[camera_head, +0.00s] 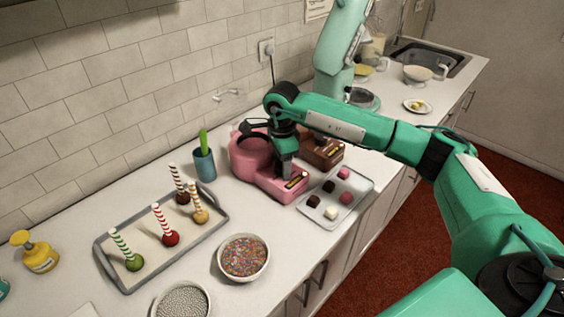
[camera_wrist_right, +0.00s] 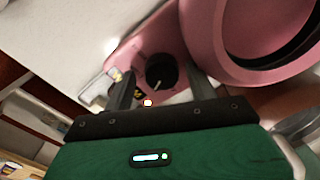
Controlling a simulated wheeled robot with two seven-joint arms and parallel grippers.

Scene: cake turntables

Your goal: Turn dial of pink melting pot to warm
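The pink melting pot (camera_head: 250,158) stands at the middle of the counter, with its round bowl behind and a boxy front panel; it also shows in the right wrist view (camera_wrist_right: 205,45). Its black dial (camera_wrist_right: 160,71) has a pale pointer line and sits on the pink panel. My right gripper (camera_head: 287,176) points down over this panel. In the right wrist view its two fingers (camera_wrist_right: 160,78) are apart, one on each side of the dial, with nothing clearly gripped. Whether they touch the dial cannot be told. In the head view the gripper hides the dial. My left gripper is not in view.
A brown melting pot (camera_head: 328,154) stands right beside the pink one. A tray of small sweets (camera_head: 357,197) lies in front, and a bowl of sprinkles (camera_head: 244,257) and a tray of cake pops (camera_head: 116,272) are to the left. A blue cup (camera_head: 205,166) stands behind.

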